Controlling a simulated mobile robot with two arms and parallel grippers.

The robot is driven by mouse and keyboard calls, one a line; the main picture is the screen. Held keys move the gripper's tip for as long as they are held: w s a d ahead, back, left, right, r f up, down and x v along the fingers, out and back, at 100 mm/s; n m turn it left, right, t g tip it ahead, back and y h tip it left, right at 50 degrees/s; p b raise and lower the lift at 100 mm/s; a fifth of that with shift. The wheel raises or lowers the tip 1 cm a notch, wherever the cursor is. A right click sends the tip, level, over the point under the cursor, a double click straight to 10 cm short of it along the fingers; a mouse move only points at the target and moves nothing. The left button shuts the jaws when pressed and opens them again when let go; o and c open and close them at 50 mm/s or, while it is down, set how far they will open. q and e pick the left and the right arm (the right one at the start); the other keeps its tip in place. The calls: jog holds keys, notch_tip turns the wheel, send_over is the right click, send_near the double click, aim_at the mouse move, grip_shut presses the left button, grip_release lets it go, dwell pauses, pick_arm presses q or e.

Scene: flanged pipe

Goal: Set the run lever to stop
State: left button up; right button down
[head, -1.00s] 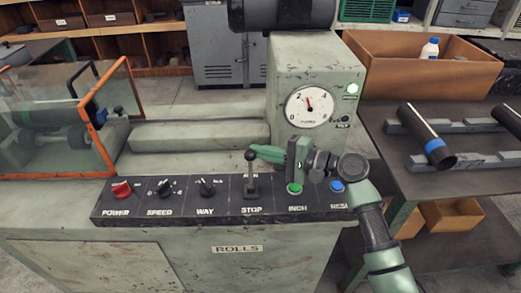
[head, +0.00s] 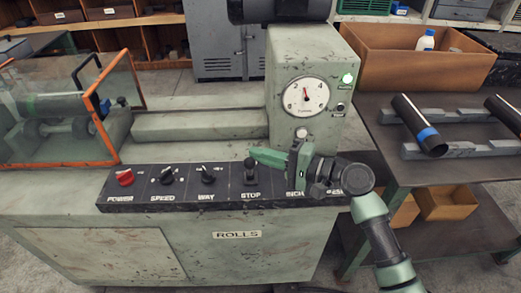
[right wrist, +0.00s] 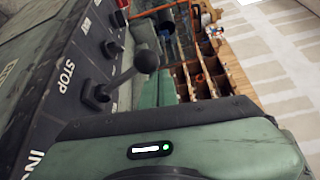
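The run lever (head: 250,170) is a dark stick with a round knob on the sloping control panel (head: 225,197), above the STOP label. In the right wrist view the lever (right wrist: 147,63) leans out from its square base, its knob clear above my gripper's edge. My right gripper (head: 262,156) appears shut and empty, its green fingers pointing left. Their tip is just behind and above the lever knob in the head view; I cannot tell if they touch. My left gripper is not in view.
A red power knob (head: 125,178) and two black knobs sit left of the lever. My right gripper and wrist cover the inch and reset buttons. Pipes (head: 420,125) lie on a side table.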

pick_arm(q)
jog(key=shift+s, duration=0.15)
pick_arm(e)
jog(key=shift+s+a+f, duration=0.1)
jog(key=shift+s+f, duration=0.1)
jog(key=shift+s, duration=0.15)
jog(key=shift+s+f, duration=0.1)
jog(key=shift+f, duration=0.05)
